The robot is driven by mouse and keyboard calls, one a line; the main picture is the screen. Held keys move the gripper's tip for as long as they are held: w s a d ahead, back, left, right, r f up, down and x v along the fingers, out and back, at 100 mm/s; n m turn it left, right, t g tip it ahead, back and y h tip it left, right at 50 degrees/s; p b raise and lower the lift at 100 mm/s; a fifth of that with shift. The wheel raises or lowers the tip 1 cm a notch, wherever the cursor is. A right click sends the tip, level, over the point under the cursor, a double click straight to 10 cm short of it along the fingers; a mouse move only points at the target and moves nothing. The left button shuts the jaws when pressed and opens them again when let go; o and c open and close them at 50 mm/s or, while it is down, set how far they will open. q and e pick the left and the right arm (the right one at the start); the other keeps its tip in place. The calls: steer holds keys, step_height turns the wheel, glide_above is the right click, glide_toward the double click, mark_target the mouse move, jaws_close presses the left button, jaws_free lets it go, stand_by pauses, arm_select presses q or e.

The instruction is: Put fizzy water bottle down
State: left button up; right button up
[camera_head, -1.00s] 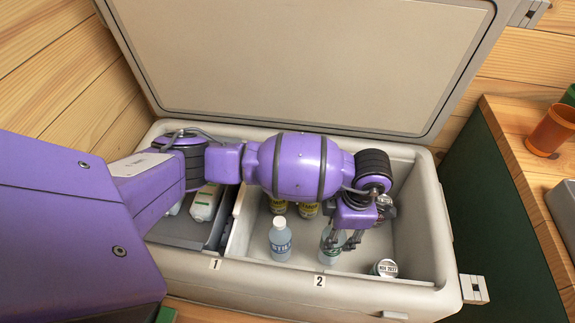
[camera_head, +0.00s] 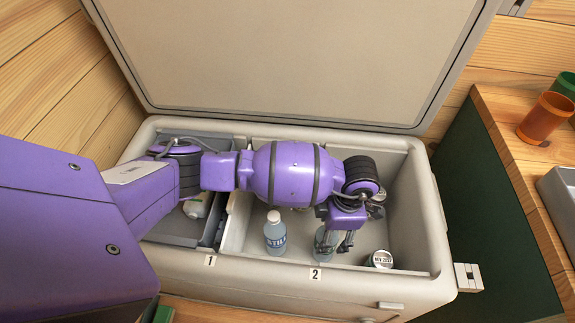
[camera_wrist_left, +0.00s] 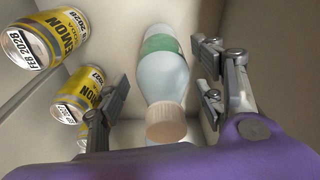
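The fizzy water bottle, clear with a green label (camera_wrist_left: 162,45) and a tan cap, is between the fingers of my left gripper (camera_wrist_left: 163,93) in the left wrist view. Gaps show between bottle and fingers, so the gripper looks open around it. In the head view the bottle (camera_head: 322,243) is inside the right compartment of the cooler (camera_head: 425,215), partly hidden by my left gripper (camera_head: 336,244). It looks upright; its base is hidden. My right gripper is not in view.
A bottle with a blue label (camera_head: 275,234) stands to the left in the same compartment. A can (camera_head: 381,259) is to the right. Yellow lemon cans (camera_wrist_left: 45,40) stand close to the left finger. The cooler lid (camera_head: 280,60) is open. Cups (camera_head: 545,118) stand on the right counter.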

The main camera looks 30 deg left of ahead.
arm_select(q)
steer(key=shift+w+r, duration=0.15)
steer(key=shift+d+r, duration=0.1)
steer(key=shift+r, duration=0.1)
step_height(320, 180, up, 12)
steer(key=d, duration=0.1)
steer(key=shift+w+f+p, duration=0.2)
steer(key=shift+w+p, duration=0.1)
steer(key=shift+p, duration=0.05)
stand_by(0.4)
steer(key=shift+s+f, duration=0.1)
stand_by(0.6)
